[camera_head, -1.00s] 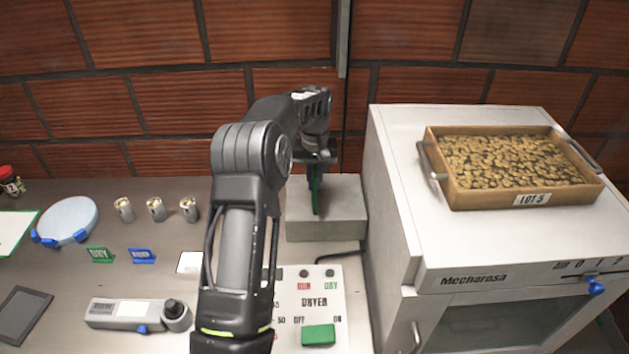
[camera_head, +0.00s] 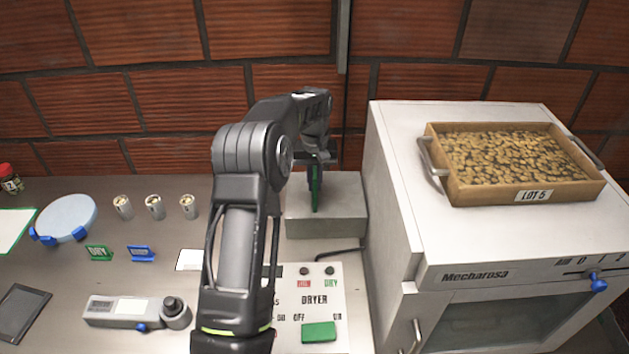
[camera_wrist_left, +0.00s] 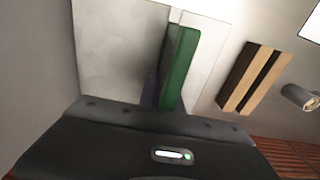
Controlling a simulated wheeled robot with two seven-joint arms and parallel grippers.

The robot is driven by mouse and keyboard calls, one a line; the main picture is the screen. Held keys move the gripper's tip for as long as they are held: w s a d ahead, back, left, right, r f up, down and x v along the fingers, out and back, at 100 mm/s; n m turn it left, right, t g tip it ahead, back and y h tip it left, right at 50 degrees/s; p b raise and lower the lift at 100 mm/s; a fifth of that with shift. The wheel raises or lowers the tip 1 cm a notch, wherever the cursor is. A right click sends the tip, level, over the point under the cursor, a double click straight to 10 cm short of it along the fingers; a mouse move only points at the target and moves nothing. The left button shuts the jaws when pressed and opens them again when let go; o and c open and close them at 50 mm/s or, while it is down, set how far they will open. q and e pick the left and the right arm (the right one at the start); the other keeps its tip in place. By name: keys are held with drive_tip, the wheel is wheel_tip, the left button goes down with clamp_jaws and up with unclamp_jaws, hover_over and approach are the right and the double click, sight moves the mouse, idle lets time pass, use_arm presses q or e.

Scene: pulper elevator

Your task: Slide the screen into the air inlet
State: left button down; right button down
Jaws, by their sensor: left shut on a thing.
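The screen (camera_head: 316,196) shows as a thin upright piece with a green edge, standing over the grey box (camera_head: 345,220) beside the dryer. My left gripper (camera_head: 316,164) is shut on the screen from above. In the left wrist view, the screen's green edge (camera_wrist_left: 180,68) stands in front of the pale face of the box (camera_wrist_left: 112,45). My gripper housing covers the bottom of that view and the fingertips are mostly hidden. I see no clear inlet slot, and cannot tell whether the screen is inside the box or only against it. My right gripper is not in view.
The white dryer (camera_head: 400,200) stands close on the right, with a tray of beans (camera_head: 480,192) on top. A control panel (camera_head: 330,285) lies in front of the box. Several small items, including a pale round dish (camera_head: 68,215), are on the left counter.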

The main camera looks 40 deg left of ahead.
sight(315, 178)
use_arm(q)
drive_tip(key=shift+f+b, duration=0.3)
drive_tip(key=shift+f, duration=0.2)
drive_tip(key=c, duration=1.5)
unclamp_jaws()
drive_tip(key=shift+o, duration=0.2)
drive_tip(key=shift+s, duration=0.1)
drive_tip(key=shift+r, duration=0.2)
wheel_tip(315, 178, up, 8)
drive_tip(key=shift+d+f+b, duration=0.1)
drive_tip(key=shift+f+b, duration=0.1)
drive_tip(key=shift+b, duration=0.55)
